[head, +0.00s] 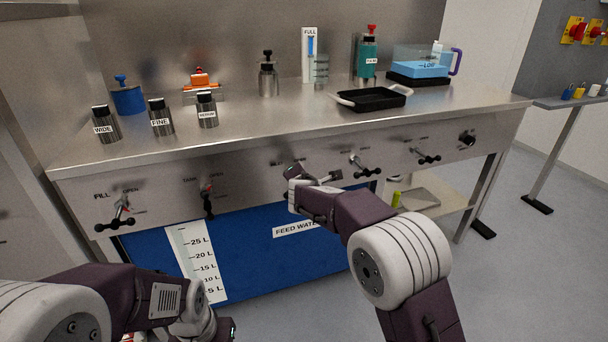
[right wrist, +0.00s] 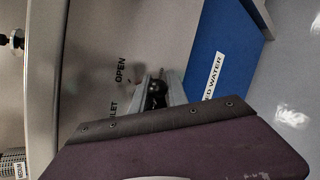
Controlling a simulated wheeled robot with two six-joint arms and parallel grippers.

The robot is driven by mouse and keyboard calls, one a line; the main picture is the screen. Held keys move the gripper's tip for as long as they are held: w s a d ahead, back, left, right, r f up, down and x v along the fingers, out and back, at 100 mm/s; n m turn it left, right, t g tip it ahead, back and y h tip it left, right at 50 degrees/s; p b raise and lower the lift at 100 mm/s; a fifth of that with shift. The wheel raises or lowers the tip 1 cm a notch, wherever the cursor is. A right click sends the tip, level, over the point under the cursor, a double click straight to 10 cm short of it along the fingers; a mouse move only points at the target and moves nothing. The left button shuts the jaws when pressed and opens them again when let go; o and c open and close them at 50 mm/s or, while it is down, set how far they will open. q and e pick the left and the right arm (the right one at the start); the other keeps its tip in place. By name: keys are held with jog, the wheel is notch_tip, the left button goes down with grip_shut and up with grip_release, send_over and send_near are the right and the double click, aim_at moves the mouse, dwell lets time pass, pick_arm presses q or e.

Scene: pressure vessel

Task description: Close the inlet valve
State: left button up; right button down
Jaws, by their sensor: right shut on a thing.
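A row of valves sits on the front panel of the steel bench. In the right wrist view the panel shows the word OPEN and a partly covered label ending in LET, beside a dark valve handle (right wrist: 156,98). My right gripper (right wrist: 158,88) is shut on this handle; its fingers lie on both sides of it. In the head view my right gripper (head: 314,182) is at the middle of the panel and hides most of that valve. My left gripper (head: 226,328) is low at the bottom edge, partly cut off, away from the panel; its jaws are not clear.
The fill valve (head: 121,212) and a red-marked valve (head: 208,199) are to the left, and more valves (head: 364,167) to the right. A blue feed water tank (head: 260,250) stands below. Weights, a black tray (head: 372,99) and bottles stand on the bench top.

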jog(key=shift+s+a+f+m+g+y+p, duration=0.15)
jog(key=shift+f+m+g+y+p, duration=0.25)
jog(key=shift+m+y+p, duration=0.75)
jog(key=shift+w+a+f+m+g+y+p, duration=0.1)
jog(key=shift+f+m+g+y+p, duration=0.35)
jog(key=shift+p, duration=1.15)
jog(key=shift+r, duration=0.1)
jog(key=c, duration=1.5)
grip_release()
jog(key=shift+o, duration=0.2)
jog(key=shift+s, duration=0.15)
jog(key=v, duration=0.9)
jog(key=shift+d, duration=0.2)
